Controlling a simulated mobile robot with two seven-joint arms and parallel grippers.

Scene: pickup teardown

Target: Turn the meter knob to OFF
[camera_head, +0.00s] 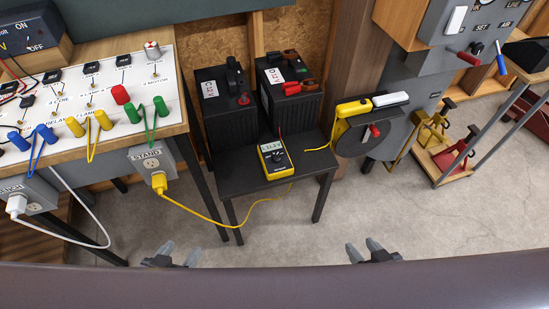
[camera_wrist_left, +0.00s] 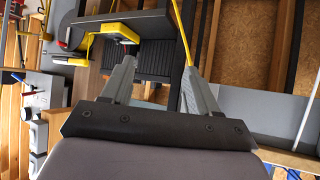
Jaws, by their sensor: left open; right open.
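The yellow meter (camera_head: 275,158) lies on the dark small table (camera_head: 235,180), in front of two black batteries. Its display is lit and its round knob (camera_head: 277,157) faces up; the knob's setting is too small to read. My left gripper (camera_head: 178,253) is open and empty at the bottom of the head view, in front of and below the table, well apart from the meter. It also shows in the left wrist view (camera_wrist_left: 155,85) with its two fingers spread. My right gripper (camera_head: 366,250) is open and empty to the right, also apart from the meter.
Black batteries (camera_head: 230,118) and (camera_head: 291,110) stand behind the meter. A yellow cord (camera_head: 245,212) hangs from the outlet box (camera_head: 152,160) past the table's front. A bench (camera_head: 90,63) with a panel stands left. Open floor (camera_head: 285,235) lies before the table.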

